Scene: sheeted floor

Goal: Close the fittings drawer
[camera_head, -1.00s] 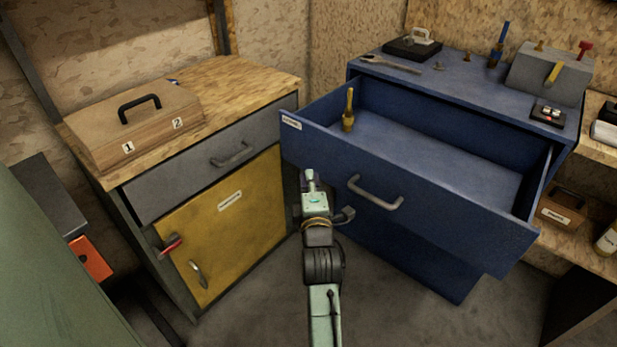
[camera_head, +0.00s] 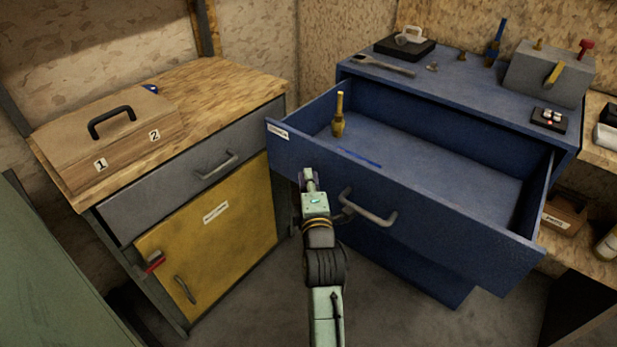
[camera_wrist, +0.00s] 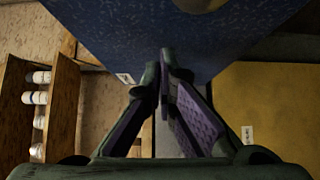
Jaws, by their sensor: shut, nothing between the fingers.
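The blue drawer (camera_head: 420,212) is pulled far out of the blue cabinet (camera_head: 445,75). It has a grey bar handle (camera_head: 368,210) and a small white label at its front left corner, too small to read here. A brass-coloured fitting (camera_head: 338,118) stands upright inside, with a thin blue strip on the drawer floor beside it. My gripper (camera_head: 308,178) is in front of the drawer's front panel, left of the handle. In the wrist view my gripper (camera_wrist: 163,75) has its fingertips together and empty, with the blue panel (camera_wrist: 170,28) close ahead. Contact cannot be told.
A grey drawer (camera_head: 200,170) and a yellow door (camera_head: 215,235) stand shut at left, under a wooden top with a lidded box (camera_head: 110,150). Tools and a grey block (camera_head: 548,75) sit on the blue cabinet. Shelves with a wooden box (camera_head: 565,215) are at right.

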